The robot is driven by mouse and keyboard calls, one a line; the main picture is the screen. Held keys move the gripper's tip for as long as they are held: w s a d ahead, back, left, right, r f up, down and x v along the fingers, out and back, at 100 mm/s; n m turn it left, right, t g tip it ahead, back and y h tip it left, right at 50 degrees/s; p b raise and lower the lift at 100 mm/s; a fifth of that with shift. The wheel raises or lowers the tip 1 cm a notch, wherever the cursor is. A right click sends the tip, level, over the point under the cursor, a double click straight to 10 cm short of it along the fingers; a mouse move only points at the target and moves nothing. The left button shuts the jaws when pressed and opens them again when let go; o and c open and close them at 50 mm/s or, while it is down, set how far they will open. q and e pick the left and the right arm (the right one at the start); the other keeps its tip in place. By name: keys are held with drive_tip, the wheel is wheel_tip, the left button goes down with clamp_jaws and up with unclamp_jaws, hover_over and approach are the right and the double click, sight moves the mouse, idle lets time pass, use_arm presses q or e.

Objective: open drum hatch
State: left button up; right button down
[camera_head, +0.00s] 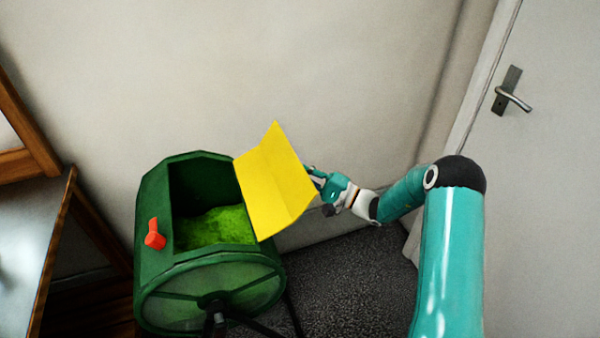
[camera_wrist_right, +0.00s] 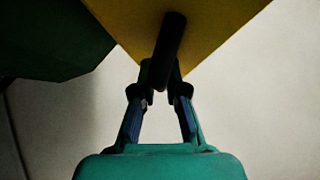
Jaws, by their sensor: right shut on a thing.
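The green drum (camera_head: 160,285) stands on its legs at the lower left of the head view. Its yellow hatch (camera_head: 272,182) is swung up and out to the right, so the opening shows bright green stuff (camera_head: 216,227) inside. A red latch (camera_head: 154,235) sits on the drum's left side. My right gripper (camera_head: 318,176) is at the hatch's right side. In the right wrist view its fingers (camera_wrist_right: 163,75) are shut on a dark bar handle (camera_wrist_right: 168,48) on the yellow hatch (camera_wrist_right: 205,22). My left gripper is not in view.
A wooden-edged table (camera_head: 30,240) stands at the left, close to the drum. A pale wall (camera_head: 300,70) is behind the drum. A door (camera_head: 545,180) with a metal handle is at the right. Dark carpet (camera_head: 350,285) lies open right of the drum.

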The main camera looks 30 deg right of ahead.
sight(298, 165)
drive_tip(key=shift+w+a+r+n+g+h+b, duration=0.15)
drive_tip(key=shift+a+r+n+g+b, duration=0.5)
drive_tip(key=shift+r, duration=0.3)
drive_tip(key=shift+w+a+r+n+g+h+b, duration=0.15)
drive_tip(key=shift+a+r+n+g+b, duration=0.35)
drive_tip(key=shift+a+r+n, duration=0.35)
drive_tip(key=shift+d+r, duration=0.1)
drive_tip(key=shift+d, duration=0.05)
drive_tip(key=c, duration=1.5)
unclamp_jaws()
drive_tip(key=shift+o, duration=0.2)
drive_tip(key=shift+s+d, duration=0.1)
drive_tip(key=v, duration=1.2)
